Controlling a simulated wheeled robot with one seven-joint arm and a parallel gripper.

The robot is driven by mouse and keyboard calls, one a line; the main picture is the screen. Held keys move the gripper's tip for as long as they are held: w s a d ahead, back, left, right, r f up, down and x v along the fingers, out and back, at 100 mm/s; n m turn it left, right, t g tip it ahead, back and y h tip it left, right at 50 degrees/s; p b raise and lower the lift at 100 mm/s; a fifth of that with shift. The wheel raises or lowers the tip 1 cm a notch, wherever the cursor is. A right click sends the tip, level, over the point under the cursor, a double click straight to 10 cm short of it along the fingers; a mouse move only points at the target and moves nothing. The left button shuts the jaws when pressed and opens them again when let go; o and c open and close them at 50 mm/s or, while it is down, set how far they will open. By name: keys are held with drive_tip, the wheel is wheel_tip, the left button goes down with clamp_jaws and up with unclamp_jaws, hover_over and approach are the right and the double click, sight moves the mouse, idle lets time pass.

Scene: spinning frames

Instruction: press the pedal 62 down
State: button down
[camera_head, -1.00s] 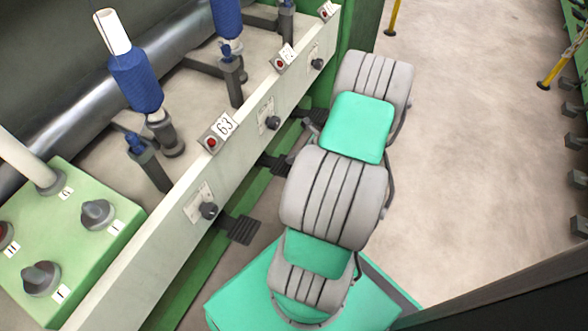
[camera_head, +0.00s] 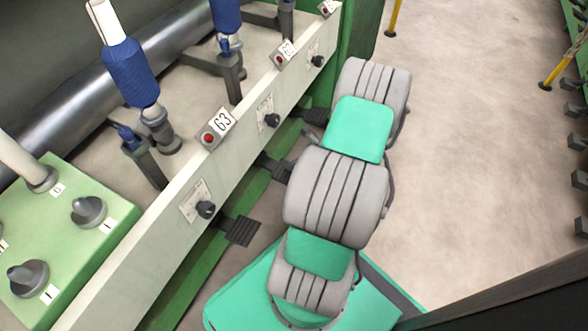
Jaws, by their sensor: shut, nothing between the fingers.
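Three dark ribbed pedals stick out low from the green and cream machine rail: a near one (camera_head: 240,231), a middle one (camera_head: 281,169) and a far one (camera_head: 316,115). A tag (camera_head: 285,50) farther along the rail seems to read 62; a nearer tag (camera_head: 221,122) reads 63. The pedals bear no readable number, so I cannot tell for sure which is 62. My grey and teal arm lies over the floor just right of the pedals, close to the middle and far ones. My gripper does not show; the arm seems to hide it.
The cream rail (camera_head: 150,265) with knobs and red buttons runs diagonally along the pedals. Blue yarn spools (camera_head: 132,80) stand behind it. A green control box (camera_head: 85,240) is at the left. Bare floor (camera_head: 465,130) is open to the right, with yellow posts (camera_head: 393,18) farther off.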

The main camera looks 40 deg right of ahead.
drive_tip(key=shift+r, duration=0.1)
drive_tip(key=s+d+r+p, duration=0.2)
drive_tip(key=s+r+p, duration=0.1)
drive_tip(key=s+p, duration=0.2)
drive_tip(key=shift+s+d+r, duration=0.2)
drive_tip(key=shift+s+d, duration=0.1)
drive_tip(key=shift+s, duration=0.7)
idle(1.1)
